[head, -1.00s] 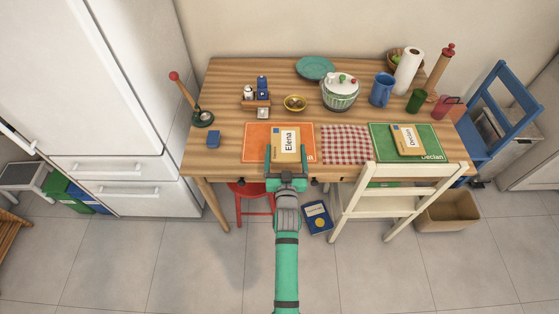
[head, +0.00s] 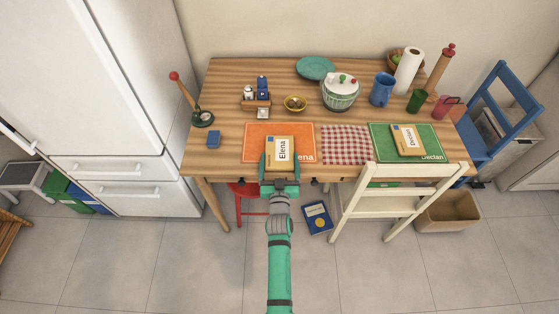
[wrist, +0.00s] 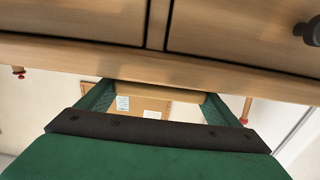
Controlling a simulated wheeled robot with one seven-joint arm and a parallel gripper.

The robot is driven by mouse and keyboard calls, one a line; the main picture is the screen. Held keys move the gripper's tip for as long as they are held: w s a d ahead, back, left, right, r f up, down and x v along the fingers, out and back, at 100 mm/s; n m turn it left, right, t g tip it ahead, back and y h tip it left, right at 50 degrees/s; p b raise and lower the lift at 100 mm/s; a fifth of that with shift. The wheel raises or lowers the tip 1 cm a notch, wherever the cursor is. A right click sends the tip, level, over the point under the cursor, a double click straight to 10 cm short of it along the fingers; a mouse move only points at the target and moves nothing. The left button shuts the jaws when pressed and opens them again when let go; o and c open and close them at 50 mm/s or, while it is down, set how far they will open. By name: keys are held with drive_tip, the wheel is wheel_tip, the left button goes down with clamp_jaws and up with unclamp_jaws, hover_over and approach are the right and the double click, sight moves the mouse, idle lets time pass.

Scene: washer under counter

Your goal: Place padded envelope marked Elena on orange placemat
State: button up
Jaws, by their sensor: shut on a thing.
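The padded envelope marked Elena (head: 282,149) is tan with a white name label. In the head view it appears over the orange placemat (head: 254,139), covering its middle and part of its printed name.
A second envelope marked Declan (head: 407,140) lies on the green placemat (head: 435,143). A red checked cloth (head: 345,145) lies between the mats. A cream chair (head: 398,190) and red stool (head: 249,190) stand at the table's front.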

drive_tip(key=o, duration=0.8)
drive_tip(key=shift+f, duration=0.15)
drive_tip(key=shift+c, duration=0.2)
drive_tip(key=shift+o, duration=0.9)
